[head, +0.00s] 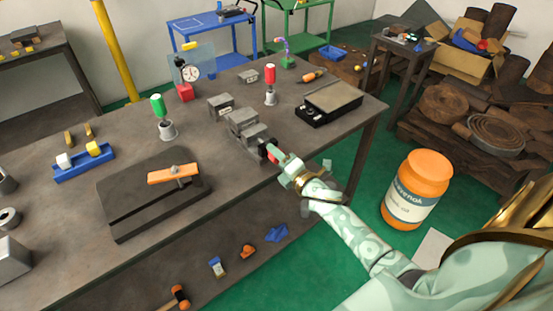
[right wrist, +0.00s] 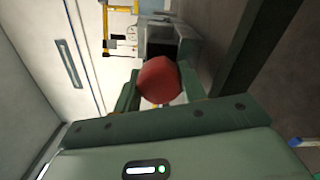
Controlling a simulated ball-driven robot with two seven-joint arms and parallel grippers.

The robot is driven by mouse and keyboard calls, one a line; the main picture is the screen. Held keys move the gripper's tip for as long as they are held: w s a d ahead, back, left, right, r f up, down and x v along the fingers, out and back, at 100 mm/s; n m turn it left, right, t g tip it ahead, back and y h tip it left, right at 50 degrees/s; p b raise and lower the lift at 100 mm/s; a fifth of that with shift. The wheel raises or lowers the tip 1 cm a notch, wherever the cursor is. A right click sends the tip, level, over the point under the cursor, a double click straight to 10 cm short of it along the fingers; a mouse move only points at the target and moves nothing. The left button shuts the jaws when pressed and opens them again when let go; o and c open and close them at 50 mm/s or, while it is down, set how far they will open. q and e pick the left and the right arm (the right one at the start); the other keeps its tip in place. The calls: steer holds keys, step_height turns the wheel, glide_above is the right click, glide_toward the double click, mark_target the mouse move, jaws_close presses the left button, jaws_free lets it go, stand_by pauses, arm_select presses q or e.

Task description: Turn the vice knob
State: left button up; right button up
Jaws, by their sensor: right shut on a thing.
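The vice (head: 242,122) is a grey metal block set on the dark workbench, near its right front edge. Its round red knob (right wrist: 160,80) fills the space between my right gripper's fingers (right wrist: 158,92) in the right wrist view. In the head view the knob (head: 268,151) shows only partly at the vice's front end, with my right gripper (head: 275,154) reaching it from the lower right. The right gripper is shut on the knob. The grey vice body (right wrist: 170,38) shows behind the knob in the right wrist view. My left gripper is not in view.
On the workbench (head: 60,185) stand a red-handled tool (head: 270,78), a green-handled tool (head: 158,107), a grey-topped box (head: 330,101) and a dark plate with an orange bar (head: 173,173). A large orange jar (head: 417,188) stands right of my right arm.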

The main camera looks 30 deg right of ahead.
steer(key=shift+f+n+b, duration=0.2)
steer(key=shift+n+b, duration=0.2)
steer(key=shift+n, duration=0.6)
steer(key=o, duration=1)
steer(key=shift+r, duration=0.1)
